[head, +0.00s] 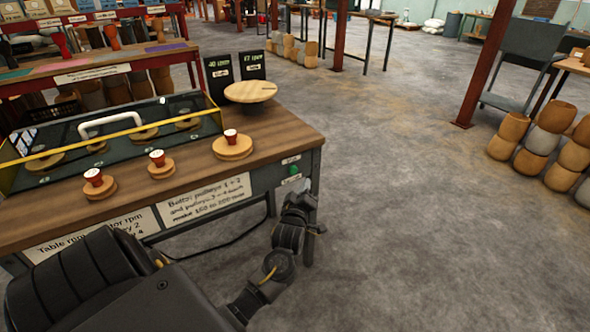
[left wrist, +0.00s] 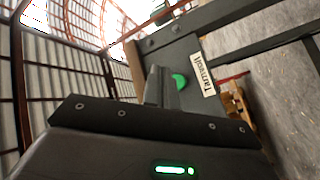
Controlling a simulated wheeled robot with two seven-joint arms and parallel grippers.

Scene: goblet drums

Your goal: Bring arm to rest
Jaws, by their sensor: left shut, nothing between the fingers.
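My left arm comes in from the bottom of the head view. Its left gripper (head: 303,198) is beside the right front corner of the wooden-topped workbench (head: 285,125), below a round green button (head: 293,170) on the bench's dark end. In the left wrist view the shut fingers (left wrist: 156,88) hold nothing and are close to the green button (left wrist: 180,82), which has a white label (left wrist: 203,75) beside it. I cannot tell whether the fingertips touch the panel. My right gripper is out of view.
On the bench are several wooden pulleys with red knobs (head: 230,136), a round wooden disc (head: 251,91) and a case with a white handle (head: 105,122). Stacked drums (head: 552,118) stand at the right by a red post (head: 486,65). Grey floor (head: 430,210) right of the bench is clear.

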